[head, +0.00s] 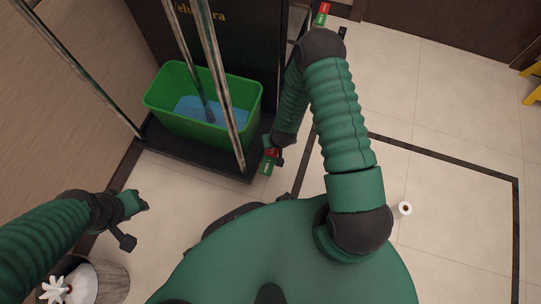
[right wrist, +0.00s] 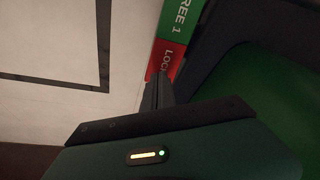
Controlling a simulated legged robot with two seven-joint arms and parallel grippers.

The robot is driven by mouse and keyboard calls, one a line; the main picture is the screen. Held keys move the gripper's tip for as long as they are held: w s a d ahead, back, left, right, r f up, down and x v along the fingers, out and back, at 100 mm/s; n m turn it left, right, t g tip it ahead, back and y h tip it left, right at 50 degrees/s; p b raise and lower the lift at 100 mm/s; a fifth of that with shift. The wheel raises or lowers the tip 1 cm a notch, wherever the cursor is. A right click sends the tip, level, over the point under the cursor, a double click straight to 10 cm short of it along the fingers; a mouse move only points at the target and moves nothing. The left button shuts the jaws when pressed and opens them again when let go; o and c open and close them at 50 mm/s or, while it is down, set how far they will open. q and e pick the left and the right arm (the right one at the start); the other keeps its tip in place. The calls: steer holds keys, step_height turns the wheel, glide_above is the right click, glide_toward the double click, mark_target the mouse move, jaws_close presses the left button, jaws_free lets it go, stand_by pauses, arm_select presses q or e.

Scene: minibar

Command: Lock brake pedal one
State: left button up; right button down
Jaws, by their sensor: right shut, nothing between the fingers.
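Brake pedal one (head: 266,168) sticks out at the near right corner of the black cart base, with a green end and a red end. In the right wrist view the pedal (right wrist: 181,28) shows green marked "FREE 1" and red marked "LOCK". My right gripper (head: 277,157) is at the pedal's red end. Its fingers (right wrist: 158,85) are shut and empty, with their tips at the edge of the red part; I cannot tell if they touch it. My left gripper (head: 138,204) is away at the left, over the floor; its fingers are too small to read.
A green bucket (head: 170,118) with blue contents stands on the cart base (head: 205,158) between metal poles. Another red and green pedal (head: 322,13) is at the cart's far corner.

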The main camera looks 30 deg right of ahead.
steer(key=shift+f+b, duration=0.75)
steer(key=shift+f, duration=0.35)
stand_by(0.6)
steer(key=shift+r, duration=0.1)
step_height(320, 180, up, 8)
steer(key=p, duration=0.7)
steer(key=shift+p, duration=0.4)
